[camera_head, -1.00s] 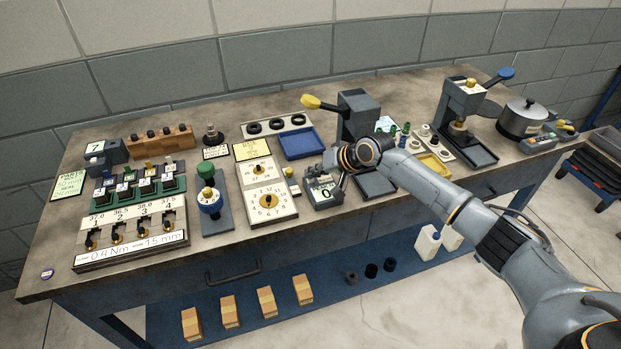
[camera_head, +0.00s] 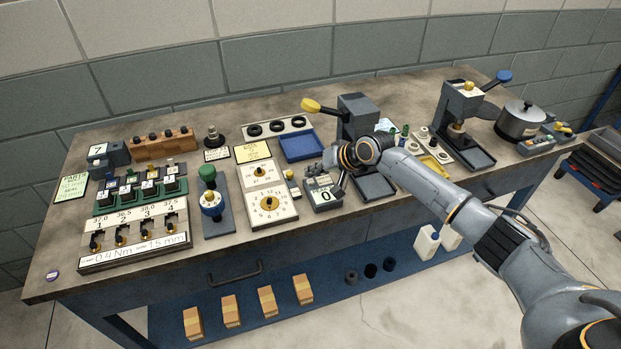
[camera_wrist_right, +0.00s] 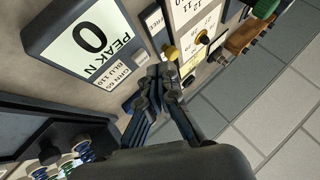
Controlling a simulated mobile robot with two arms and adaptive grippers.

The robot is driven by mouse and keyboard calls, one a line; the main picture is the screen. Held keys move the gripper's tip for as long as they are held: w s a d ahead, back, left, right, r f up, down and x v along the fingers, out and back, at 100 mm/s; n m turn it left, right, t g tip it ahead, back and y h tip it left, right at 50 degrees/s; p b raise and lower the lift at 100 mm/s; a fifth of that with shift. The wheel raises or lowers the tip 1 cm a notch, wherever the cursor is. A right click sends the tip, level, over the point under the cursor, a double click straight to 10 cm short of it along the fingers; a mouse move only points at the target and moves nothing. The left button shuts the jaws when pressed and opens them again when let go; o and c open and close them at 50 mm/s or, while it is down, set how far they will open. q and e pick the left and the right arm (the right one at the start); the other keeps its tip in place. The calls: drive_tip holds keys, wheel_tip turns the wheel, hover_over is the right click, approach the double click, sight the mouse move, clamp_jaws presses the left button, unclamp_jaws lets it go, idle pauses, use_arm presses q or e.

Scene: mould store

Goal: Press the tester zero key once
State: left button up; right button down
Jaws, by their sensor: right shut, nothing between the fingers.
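The tester (camera_head: 325,197) is a small dark box with a light display reading 0, on the bench near its front edge. In the right wrist view the tester's display (camera_wrist_right: 88,38) fills the upper left and reads 0 and "PEAK N". My right gripper (camera_head: 334,172) is over the back of the tester, partly hidden by its own wrist. In the wrist view the right gripper (camera_wrist_right: 158,78) is shut and empty, its tips beside the tester's end. My left gripper is out of view.
A cream panel with two dials (camera_head: 281,211) and a small yellow-topped post (camera_head: 289,174) stand left of the tester. A lever press with a yellow handle (camera_head: 358,106) stands behind. A blue tray (camera_head: 300,146) is behind the dials.

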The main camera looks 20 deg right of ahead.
sight(313, 182)
wheel_tip(313, 182, up, 5)
drive_tip(key=p, duration=0.5)
idle(0.4)
idle(0.4)
